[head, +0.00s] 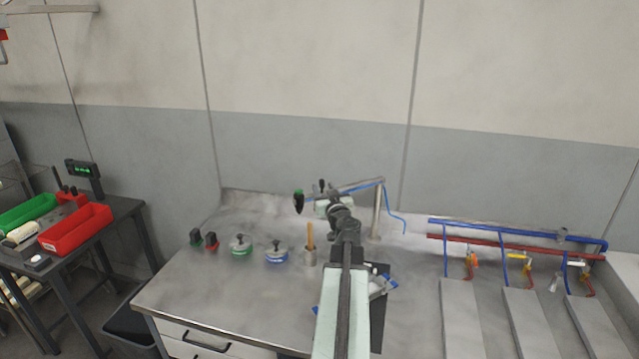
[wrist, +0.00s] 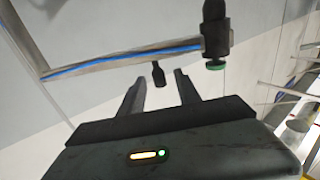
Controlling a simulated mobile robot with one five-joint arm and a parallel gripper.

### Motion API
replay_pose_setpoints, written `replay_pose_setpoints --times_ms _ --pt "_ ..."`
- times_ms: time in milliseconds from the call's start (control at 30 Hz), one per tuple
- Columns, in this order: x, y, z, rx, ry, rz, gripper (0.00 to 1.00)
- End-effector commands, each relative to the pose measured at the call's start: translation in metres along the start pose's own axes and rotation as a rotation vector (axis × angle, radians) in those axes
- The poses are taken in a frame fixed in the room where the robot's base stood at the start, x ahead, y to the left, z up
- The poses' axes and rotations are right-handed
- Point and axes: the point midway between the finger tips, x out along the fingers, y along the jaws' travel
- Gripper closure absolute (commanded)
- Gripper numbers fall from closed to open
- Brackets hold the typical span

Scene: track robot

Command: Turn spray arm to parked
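The spray arm (head: 362,185) is a thin metal tube with a blue hose along it. It reaches left from an upright post (head: 376,212) at the back of the bench. Its black spray head (head: 298,201) hangs at the left end. In the wrist view the tube (wrist: 120,62) crosses above my fingers, and the spray head (wrist: 215,42) with a green ring is at upper right. A small black handle (wrist: 158,73) hangs from the tube and appears between my fingertips. My gripper (wrist: 160,80) is open; I cannot tell whether the handle lies between the fingers or beyond them.
Green (head: 241,246) and blue (head: 277,256) round lidded items and a metal cup (head: 310,257) with a wooden handle stand on the bench left of my arm. Blue and red pipes (head: 515,240) with valves are on the right. A red bin (head: 75,228) sits on the left table.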

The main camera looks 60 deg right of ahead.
Motion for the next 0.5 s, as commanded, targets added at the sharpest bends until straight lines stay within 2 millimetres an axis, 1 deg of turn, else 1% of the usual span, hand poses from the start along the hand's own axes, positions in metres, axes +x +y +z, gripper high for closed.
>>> replay_pose_setpoints --times_ms 33,200,300,400,500 --pt "0.011 0.003 0.0 0.0 0.0 0.002 0.6" --pt "0.044 0.008 0.0 0.0 0.0 0.006 0.6" --pt "0.058 0.01 0.0 0.0 0.0 0.009 0.6" --pt "0.062 0.01 0.0 0.0 0.0 0.01 0.6" --pt "0.061 0.011 0.0 0.0 0.0 0.011 0.6"
